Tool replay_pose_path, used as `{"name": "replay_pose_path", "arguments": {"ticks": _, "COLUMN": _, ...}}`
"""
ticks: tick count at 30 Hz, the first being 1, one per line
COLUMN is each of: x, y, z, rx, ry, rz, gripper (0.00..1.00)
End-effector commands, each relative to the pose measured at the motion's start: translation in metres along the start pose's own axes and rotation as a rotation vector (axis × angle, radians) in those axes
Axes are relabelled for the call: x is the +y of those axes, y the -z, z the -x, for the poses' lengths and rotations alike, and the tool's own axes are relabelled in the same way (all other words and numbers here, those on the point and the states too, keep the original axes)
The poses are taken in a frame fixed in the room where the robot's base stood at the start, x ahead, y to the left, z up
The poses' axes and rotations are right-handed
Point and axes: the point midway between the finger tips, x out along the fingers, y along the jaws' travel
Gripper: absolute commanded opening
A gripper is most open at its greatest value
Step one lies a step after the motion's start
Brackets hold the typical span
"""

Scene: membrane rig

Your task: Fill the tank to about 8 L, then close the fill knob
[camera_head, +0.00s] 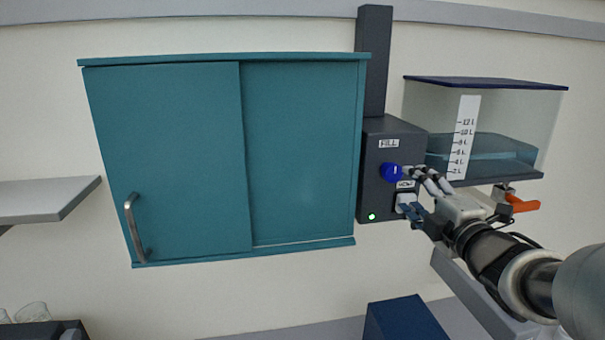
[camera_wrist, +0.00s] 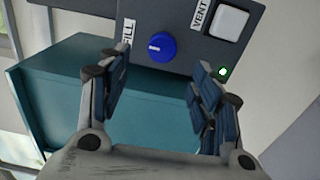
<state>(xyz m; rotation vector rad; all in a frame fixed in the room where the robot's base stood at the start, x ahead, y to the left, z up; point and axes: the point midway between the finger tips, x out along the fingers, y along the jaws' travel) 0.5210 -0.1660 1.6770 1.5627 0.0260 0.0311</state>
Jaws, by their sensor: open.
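The blue fill knob (camera_head: 391,172) sits on the dark control panel (camera_head: 374,200) below a FILL label. In the wrist view the round knob (camera_wrist: 162,47) shows a small pale mark on its face. The clear tank (camera_head: 540,125) hangs right of the panel, with a white litre scale (camera_head: 468,110). Its water (camera_head: 500,146) looks to reach near the 5 to 6 L marks, though the exact level is hard to read. My gripper (camera_head: 412,191) is open in front of the panel. In the wrist view the gripper (camera_wrist: 158,72) has its fingers apart, with the knob beyond the gap, not gripped.
A white VENT button (camera_wrist: 228,22) is beside the knob, close to one finger. A green light (camera_wrist: 222,72) glows on the panel. A teal cabinet (camera_head: 300,150) stands left of it. An orange handle (camera_head: 521,204) is under the tank, near my wrist. A blue box (camera_head: 403,320) is below.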

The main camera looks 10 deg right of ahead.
Motion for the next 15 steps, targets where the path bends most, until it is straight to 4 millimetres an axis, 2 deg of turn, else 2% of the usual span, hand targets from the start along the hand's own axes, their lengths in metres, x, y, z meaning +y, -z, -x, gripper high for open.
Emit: {"name": "replay_pose_path", "arguments": {"ticks": 15, "x": -0.001, "y": 0.001, "z": -0.058, "rx": 0.000, "ry": 0.003, "rz": -0.006, "gripper": 0.58}}
